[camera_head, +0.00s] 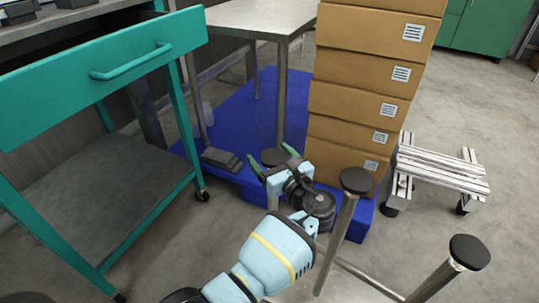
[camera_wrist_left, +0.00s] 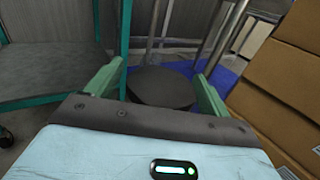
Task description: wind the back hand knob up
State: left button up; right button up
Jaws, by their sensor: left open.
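A dark round knob (camera_head: 273,157) shows in the head view at the far end of my left arm. In the left wrist view the dark round knob top (camera_wrist_left: 161,87) lies ahead, between the two green fingers. My left gripper (camera_head: 271,158) is open, with one finger on either side of the knob; I cannot tell whether either finger touches it. Two more dark round caps on metal posts stand closer, one in the middle (camera_head: 357,180) and one at the right (camera_head: 469,252). My right gripper is out of view.
A tall stack of cardboard boxes (camera_head: 362,77) stands on a blue pallet (camera_head: 232,115) behind the gripper. A green drawer cart (camera_head: 100,75) is at the left. A whitish slatted trolley (camera_head: 440,167) stands at the right. Metal bars (camera_head: 365,278) run between the near posts.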

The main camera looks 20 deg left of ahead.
pick_arm(q)
jog(key=p+v, duration=0.1)
jog(key=v, duration=0.6)
jog(key=shift+p, duration=0.4)
jog(key=shift+s+f, duration=0.1)
